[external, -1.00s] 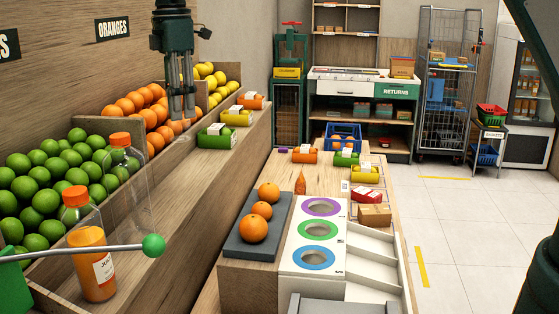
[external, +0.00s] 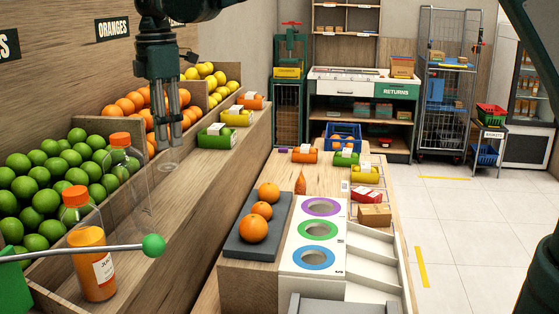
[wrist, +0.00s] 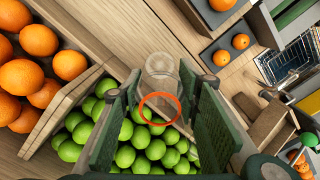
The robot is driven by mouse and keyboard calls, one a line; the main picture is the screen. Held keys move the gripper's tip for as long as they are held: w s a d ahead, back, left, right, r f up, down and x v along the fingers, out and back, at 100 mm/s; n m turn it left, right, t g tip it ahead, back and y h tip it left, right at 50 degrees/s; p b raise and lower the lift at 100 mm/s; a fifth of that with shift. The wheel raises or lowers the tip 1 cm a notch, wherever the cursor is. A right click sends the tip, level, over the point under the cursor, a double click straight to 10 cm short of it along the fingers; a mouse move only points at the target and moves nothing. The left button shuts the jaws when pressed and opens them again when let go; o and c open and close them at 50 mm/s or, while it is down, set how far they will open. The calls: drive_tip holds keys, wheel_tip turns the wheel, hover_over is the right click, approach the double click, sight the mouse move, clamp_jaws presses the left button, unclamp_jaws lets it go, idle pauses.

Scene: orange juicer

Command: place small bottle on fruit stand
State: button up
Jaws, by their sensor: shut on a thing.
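My gripper (external: 168,143) hangs pointing down above the front ledge of the wooden fruit stand (external: 218,158). It is shut on a small clear bottle (external: 168,166), which shows faintly below the fingertips. In the wrist view, the see-through small bottle (wrist: 160,66) with an orange ring lies between the two green fingers of my gripper (wrist: 160,100). Wood and limes show behind the bottle. I cannot tell how far its bottom is from the ledge.
A tall clear bottle with an orange cap (external: 125,180) and a juice bottle (external: 95,262) stand front left on the stand. Limes (external: 40,185) and oranges (external: 125,105) fill the bins. Colored packs (external: 216,137) sit farther along the ledge. A green-knobbed lever (external: 153,245) crosses in front.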

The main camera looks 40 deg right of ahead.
sight(167, 156)
drive_tip(key=shift+f, duration=0.1)
drive_tip(key=shift+f+p, duration=0.5)
drive_tip(key=shift+f, duration=2.3)
drive_tip(key=shift+f, duration=0.1)
drive_tip(key=shift+f+p, duration=0.4)
drive_tip(key=shift+f, duration=1.6)
drive_tip(key=shift+f, duration=0.2)
drive_tip(key=o, duration=0.8)
drive_tip(key=shift+c, duration=0.2)
drive_tip(key=shift+r, duration=0.1)
drive_tip(key=shift+r, duration=0.1)
wheel_tip(167, 156, up, 12)
drive_tip(key=b, duration=0.1)
drive_tip(key=shift+b, duration=0.4)
